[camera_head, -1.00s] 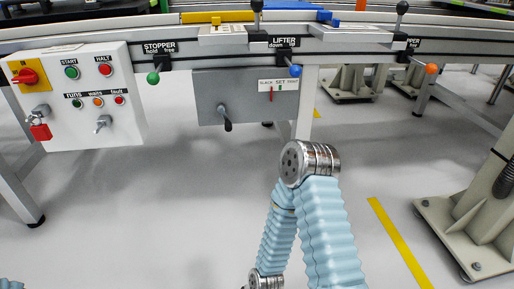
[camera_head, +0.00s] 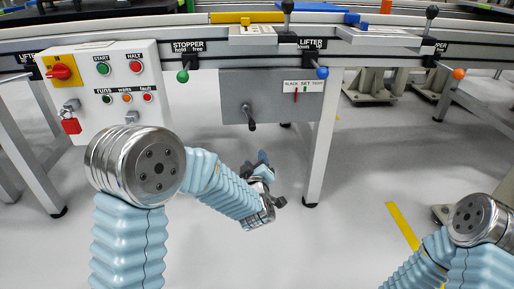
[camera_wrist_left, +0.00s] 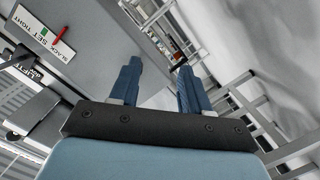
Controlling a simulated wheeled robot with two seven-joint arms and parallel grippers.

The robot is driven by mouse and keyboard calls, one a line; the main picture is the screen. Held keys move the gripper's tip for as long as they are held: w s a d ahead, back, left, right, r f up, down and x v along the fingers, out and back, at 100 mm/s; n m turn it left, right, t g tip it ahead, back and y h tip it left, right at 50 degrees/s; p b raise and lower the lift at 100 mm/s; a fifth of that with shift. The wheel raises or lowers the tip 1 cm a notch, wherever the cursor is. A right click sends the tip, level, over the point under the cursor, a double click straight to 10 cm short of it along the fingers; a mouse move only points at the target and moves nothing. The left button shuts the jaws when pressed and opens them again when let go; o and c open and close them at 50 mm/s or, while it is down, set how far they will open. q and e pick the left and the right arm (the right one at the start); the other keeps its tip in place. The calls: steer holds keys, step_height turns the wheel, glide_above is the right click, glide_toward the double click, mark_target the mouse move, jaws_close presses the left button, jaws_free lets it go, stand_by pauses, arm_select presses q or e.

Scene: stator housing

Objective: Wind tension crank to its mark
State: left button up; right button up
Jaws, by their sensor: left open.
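The tension crank (camera_head: 251,125) is a dark handle low on the grey panel (camera_head: 235,98) under the conveyor rail. Its gauge plate (camera_head: 297,87) reads SLACK, SET, TIGHT; the plate also shows in the left wrist view (camera_wrist_left: 32,27). A red pointer (camera_wrist_left: 60,38) stands on the slack side of the green mark (camera_wrist_left: 44,31). My left gripper (camera_head: 263,160) is below the crank in the picture, apart from it. Its two blue fingers (camera_wrist_left: 160,66) are spread and empty in the left wrist view. I cannot make out the crank there. My right gripper is out of frame.
A white control box (camera_head: 110,90) with buttons and a red padlock is at the left. Green (camera_head: 183,76), blue (camera_head: 322,72) and orange (camera_head: 459,73) knobs hang along the rail. A table leg (camera_head: 320,155) stands right of the panel. My right arm is at lower right.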

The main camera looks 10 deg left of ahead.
arm_select(q)
steer(key=n+t+y, duration=0.1)
steer(key=y, duration=0.1)
glide_toward(252, 129)
steer(key=shift+n, duration=0.3)
steer(key=shift+x, duration=4.35)
steer(key=shift+c, duration=0.3)
